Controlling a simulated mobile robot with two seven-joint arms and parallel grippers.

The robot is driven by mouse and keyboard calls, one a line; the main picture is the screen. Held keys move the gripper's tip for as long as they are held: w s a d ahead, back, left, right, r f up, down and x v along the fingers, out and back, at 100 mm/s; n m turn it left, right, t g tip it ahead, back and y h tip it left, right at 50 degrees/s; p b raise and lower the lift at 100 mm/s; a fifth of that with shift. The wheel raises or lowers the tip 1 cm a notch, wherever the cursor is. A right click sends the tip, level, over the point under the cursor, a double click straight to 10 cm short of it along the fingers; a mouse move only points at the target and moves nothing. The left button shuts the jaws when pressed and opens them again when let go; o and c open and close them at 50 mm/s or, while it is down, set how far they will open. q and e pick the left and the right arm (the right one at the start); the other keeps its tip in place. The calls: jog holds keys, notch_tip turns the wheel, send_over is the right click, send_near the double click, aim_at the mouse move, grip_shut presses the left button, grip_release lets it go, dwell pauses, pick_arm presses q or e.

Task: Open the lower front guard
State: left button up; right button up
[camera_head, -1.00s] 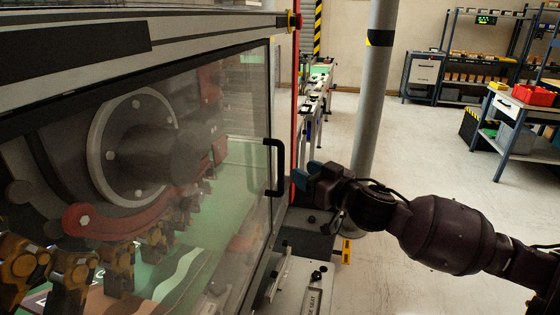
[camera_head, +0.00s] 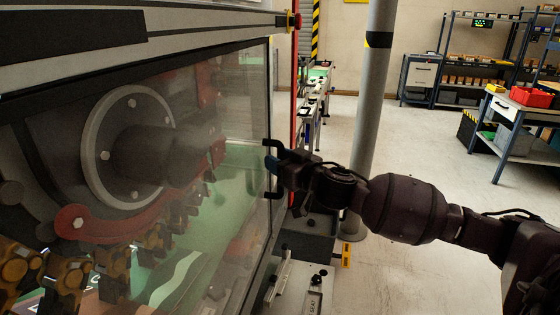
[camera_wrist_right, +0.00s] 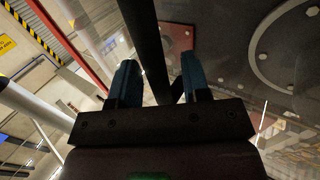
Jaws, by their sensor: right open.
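The lower front guard (camera_head: 232,125) is a large clear panel in a dark frame on the machine at the left, and it looks closed. Its black D-shaped handle (camera_head: 268,189) is upright near the panel's right edge. My left gripper is not in view.
A grey post (camera_head: 371,95) stands right behind my right arm. A red upright edge (camera_head: 294,115) and a red stop button (camera_head: 294,20) are beside the guard. A conveyor (camera_head: 315,95) runs behind. Open floor lies to the right, before a workbench (camera_head: 515,115).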

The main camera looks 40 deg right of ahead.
grip_shut()
jog(key=shift+s, duration=0.1)
dwell(0.3)
